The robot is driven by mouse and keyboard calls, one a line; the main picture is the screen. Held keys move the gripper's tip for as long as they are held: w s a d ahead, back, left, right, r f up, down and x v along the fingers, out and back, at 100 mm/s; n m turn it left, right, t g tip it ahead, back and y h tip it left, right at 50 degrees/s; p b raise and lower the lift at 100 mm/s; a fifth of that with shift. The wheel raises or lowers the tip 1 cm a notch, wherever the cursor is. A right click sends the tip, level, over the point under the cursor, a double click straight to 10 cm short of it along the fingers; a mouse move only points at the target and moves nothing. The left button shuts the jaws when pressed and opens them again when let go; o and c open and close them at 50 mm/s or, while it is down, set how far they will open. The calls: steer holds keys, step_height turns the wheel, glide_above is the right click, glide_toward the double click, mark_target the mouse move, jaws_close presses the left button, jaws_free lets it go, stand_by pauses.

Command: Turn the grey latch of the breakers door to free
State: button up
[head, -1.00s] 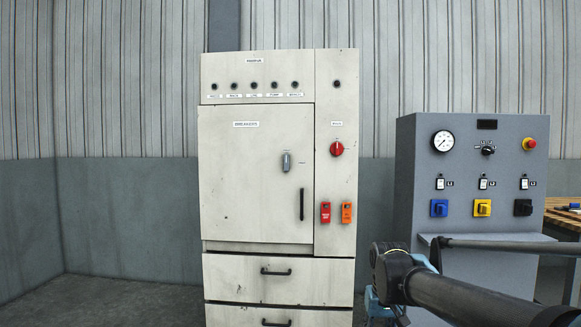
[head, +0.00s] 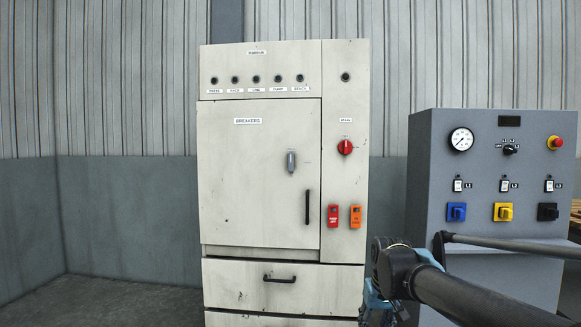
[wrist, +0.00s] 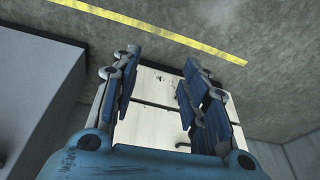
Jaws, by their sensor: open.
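The grey latch (head: 291,161) is on the upper right part of the closed breakers door (head: 245,190) of the white cabinet, and it stands upright. A black vertical handle (head: 307,206) is below it, near the door's right edge. My gripper (wrist: 160,88) shows in the wrist view with its two blue fingers apart and nothing between them. Behind the fingers are pale cabinet panels and the floor. In the head view my arm is at the lower right, low and apart from the latch; the fingertips cannot be made out there.
A red rotary switch (head: 345,147), a red tag (head: 333,215) and an orange tag (head: 355,216) are right of the door. Drawers (head: 265,280) are below it. A grey control console (head: 425,170) stands at the right. The floor at the left is clear.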

steer(key=w+a+r+n+t+y, duration=0.2)
steer(key=w+a+r, duration=0.25)
steer(key=w, duration=0.35)
steer(key=m+t+h, duration=0.3)
steer(key=t, duration=1.4)
glide_toward(291, 162)
steer(key=x, duration=0.9)
steer(key=shift+s+a, duration=0.1)
